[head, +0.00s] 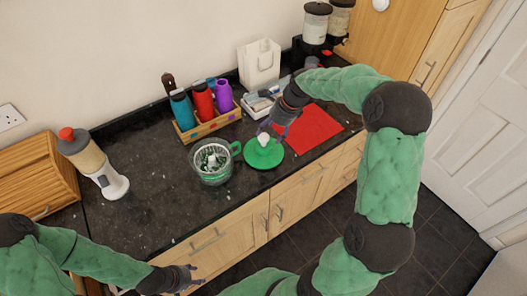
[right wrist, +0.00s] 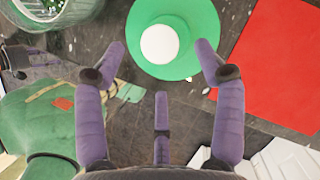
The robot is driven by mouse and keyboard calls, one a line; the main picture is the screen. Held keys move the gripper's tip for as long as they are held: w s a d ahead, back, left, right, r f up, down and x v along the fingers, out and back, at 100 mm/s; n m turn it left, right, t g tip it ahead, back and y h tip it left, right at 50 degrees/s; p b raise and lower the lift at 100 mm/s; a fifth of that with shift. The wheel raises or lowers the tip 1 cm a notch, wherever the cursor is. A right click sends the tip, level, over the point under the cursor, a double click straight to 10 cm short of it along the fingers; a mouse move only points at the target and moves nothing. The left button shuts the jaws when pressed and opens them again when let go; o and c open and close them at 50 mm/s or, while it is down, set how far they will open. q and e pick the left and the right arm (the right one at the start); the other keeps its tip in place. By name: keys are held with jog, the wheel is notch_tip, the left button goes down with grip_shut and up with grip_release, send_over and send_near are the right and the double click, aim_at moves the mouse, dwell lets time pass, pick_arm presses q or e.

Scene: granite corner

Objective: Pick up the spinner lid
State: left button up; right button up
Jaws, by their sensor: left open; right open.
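The spinner lid (head: 254,160) is a round green disc with a white knob (head: 264,140) on top. It lies flat on the dark granite counter, right of the clear spinner bowl (head: 210,178). My right gripper (head: 272,128) is open over the lid's far side. In the right wrist view, the lid (right wrist: 196,66) and its white knob (right wrist: 160,43) show just beyond the spread purple fingers of my right gripper (right wrist: 160,65), with nothing between them. My left gripper (head: 190,278) is open and empty, low at the counter's front edge, far from the lid.
A red mat (head: 314,128) lies right of the lid. Behind stand a wooden crate (head: 212,127) of coloured bottles and a white holder (head: 260,64). A dispenser bottle (head: 95,165) stands at left.

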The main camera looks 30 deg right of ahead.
aim_at(264, 137)
jog(key=x, duration=0.2)
jog(key=b+x, duration=0.1)
jog(key=x, duration=0.2)
jog(key=shift+w+a+r, duration=0.15)
jog(key=shift+w, duration=0.2)
grip_shut()
